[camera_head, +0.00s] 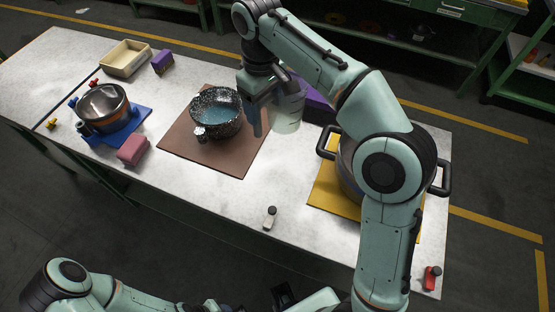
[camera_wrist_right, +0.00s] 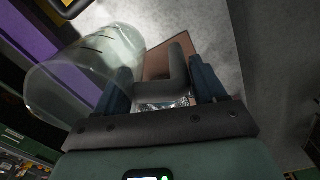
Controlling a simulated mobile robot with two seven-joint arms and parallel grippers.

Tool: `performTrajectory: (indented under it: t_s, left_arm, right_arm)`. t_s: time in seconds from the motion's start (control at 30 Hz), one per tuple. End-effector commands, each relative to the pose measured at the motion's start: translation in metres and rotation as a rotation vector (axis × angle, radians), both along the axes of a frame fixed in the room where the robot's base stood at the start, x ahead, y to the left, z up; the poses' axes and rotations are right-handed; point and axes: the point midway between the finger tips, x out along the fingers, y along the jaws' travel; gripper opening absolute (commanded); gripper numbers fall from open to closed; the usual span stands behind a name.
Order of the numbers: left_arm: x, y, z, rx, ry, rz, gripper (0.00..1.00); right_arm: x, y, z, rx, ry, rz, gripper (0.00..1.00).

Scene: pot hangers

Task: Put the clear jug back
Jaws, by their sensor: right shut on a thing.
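The clear jug (camera_head: 287,112) is see-through and hangs from my right gripper (camera_head: 258,118) above the table, at the right back edge of the brown mat. In the right wrist view the jug (camera_wrist_right: 88,75) lies left of the fingers, and its grey handle (camera_wrist_right: 180,68) is between the two blue fingers of my right gripper (camera_wrist_right: 160,88). My right gripper is shut on the handle. I cannot see clear contact between jug and table. My left arm comes in along the bottom of the head view; whether its gripper is open or shut does not show.
A speckled pot with blue liquid (camera_head: 216,112) stands on the brown mat (camera_head: 217,160). A large pot (camera_head: 348,170) on a yellow mat (camera_head: 325,190) is partly behind my right arm. A purple box (camera_head: 318,108) is behind the jug. A small bottle (camera_head: 269,217) stands near the front edge.

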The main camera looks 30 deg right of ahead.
Motion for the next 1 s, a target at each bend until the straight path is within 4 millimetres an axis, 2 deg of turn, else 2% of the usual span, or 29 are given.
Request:
performTrajectory:
  t_s: [0.03,0.2,0.43,0.53,0.73,0.9,1.0]
  left_arm:
    - [-0.004,0.0,-0.008,0.0,0.004,0.0,0.43]
    - [-0.011,0.0,-0.025,0.0,0.013,0.0,0.43]
    - [-0.017,0.0,-0.04,0.0,0.02,0.0,0.43]
    - [-0.018,0.0,-0.043,-0.001,0.021,-0.001,0.43]
    - [-0.019,0.0,-0.046,-0.001,0.022,-0.001,0.43]
    - [-0.02,0.0,-0.051,0.0,0.023,0.0,0.43]
    - [-0.021,0.0,-0.052,-0.001,0.024,-0.001,0.43]
  right_arm:
    - [-0.002,0.0,-0.015,-0.001,0.006,0.001,0.11]
    - [-0.002,-0.001,-0.062,-0.002,0.008,0.0,0.11]
    - [-0.001,0.0,-0.119,-0.002,0.007,-0.001,0.11]
    - [-0.001,0.0,-0.136,-0.001,0.004,-0.002,0.11]
    - [0.0,0.0,-0.152,-0.001,0.003,-0.001,0.11]
    - [-0.001,-0.001,-0.179,-0.002,0.006,-0.002,0.11]
    - [0.0,0.0,-0.187,-0.001,0.003,-0.002,0.11]
